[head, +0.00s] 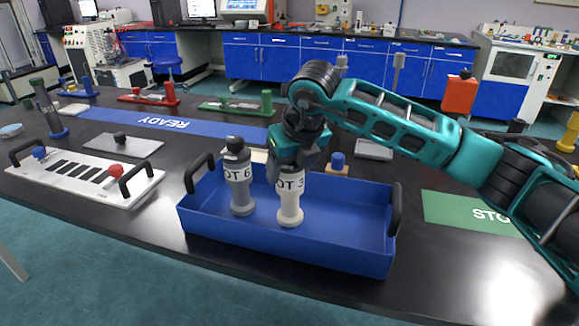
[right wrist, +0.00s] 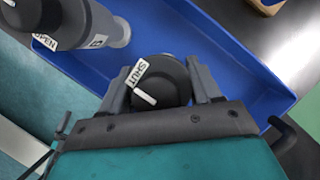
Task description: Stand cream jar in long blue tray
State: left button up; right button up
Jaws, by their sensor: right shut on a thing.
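The cream jar (head: 290,205), with a label reading "OT 3" in part, is upright inside the long blue tray (head: 340,250). Its base appears at the tray floor; I cannot tell if it touches. My right gripper (head: 289,170) is shut on its upper part from above and hides its top in the head view. In the right wrist view the jar's black lid (right wrist: 160,82), marked "SHUT", sits between the fingers. A grey jar (head: 240,185) with a "6" label stands upright in the tray, left of the cream jar and apart from it. My left gripper is not in view.
The tray has black end handles (head: 394,210) and free floor right of the cream jar. A small wooden block with a blue knob (head: 337,161) is behind the tray. A white panel (head: 85,180) lies left, a blue READY mat (head: 170,123) behind, a green mat (head: 465,210) right.

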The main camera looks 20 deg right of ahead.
jog(key=o, duration=1.5)
jog(key=shift+r, duration=0.1)
jog(key=shift+r, duration=0.25)
jog(key=v, duration=1.1)
jog(key=shift+r+p, duration=0.25)
jog(key=shift+p, duration=0.15)
jog(key=shift+s+d, duration=0.1)
jog(key=shift+s, duration=0.05)
